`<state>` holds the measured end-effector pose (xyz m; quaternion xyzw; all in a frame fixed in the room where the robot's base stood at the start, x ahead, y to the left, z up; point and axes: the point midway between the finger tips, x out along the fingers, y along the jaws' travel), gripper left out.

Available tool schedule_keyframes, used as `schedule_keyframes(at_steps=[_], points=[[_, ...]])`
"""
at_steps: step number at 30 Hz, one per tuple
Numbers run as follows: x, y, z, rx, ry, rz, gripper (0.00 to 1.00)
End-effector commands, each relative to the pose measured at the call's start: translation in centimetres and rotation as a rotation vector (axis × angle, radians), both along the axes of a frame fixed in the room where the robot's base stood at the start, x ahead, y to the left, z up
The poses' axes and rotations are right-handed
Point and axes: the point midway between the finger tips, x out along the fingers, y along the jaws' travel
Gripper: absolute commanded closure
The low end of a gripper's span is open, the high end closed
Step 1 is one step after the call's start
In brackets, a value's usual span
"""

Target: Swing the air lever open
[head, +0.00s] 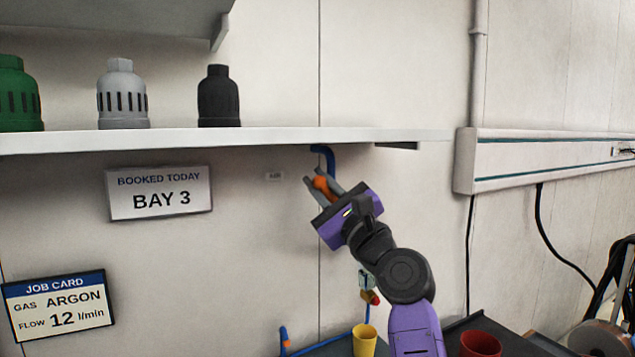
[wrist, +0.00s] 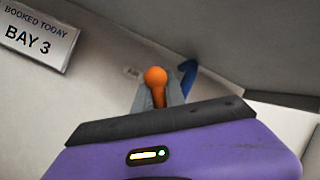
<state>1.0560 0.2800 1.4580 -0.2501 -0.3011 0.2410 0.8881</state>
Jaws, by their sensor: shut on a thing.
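The air lever shows as an orange handle (head: 321,184) on the back wall, just under the shelf. A blue pipe (head: 330,158) comes down from the shelf beside it. My gripper (head: 321,184) is at the handle, its grey fingers on either side of it and shut on it. In the wrist view the orange handle (wrist: 157,84) ends in a round knob that stands out between the fingers (wrist: 158,95). The blue pipe (wrist: 187,76) is just right of it there. The valve body and the lever's pivot are hidden behind my gripper.
A white shelf (head: 220,139) runs close above my gripper, with green, grey and black bottles (head: 218,97) on it. Signs hang on the wall at left. A yellow cup (head: 364,341) and a red cup (head: 480,345) stand below on the bench.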

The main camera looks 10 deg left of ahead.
Motion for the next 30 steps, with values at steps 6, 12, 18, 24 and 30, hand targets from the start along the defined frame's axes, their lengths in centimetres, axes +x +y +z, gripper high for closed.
schedule_keyframes(at_steps=[6, 12, 18, 24, 30], points=[[0.0, 0.0, -0.2, -0.001, 0.002, 0.000, 1.00], [0.0, 0.0, -0.1, -0.001, 0.001, 0.000, 0.63], [0.0, -0.1, 0.0, 0.000, -0.001, -0.001, 0.63], [-0.1, -0.1, -0.1, -0.005, -0.005, -0.003, 0.63], [-1.3, 0.1, -0.8, -0.077, -0.054, -0.003, 0.63]])
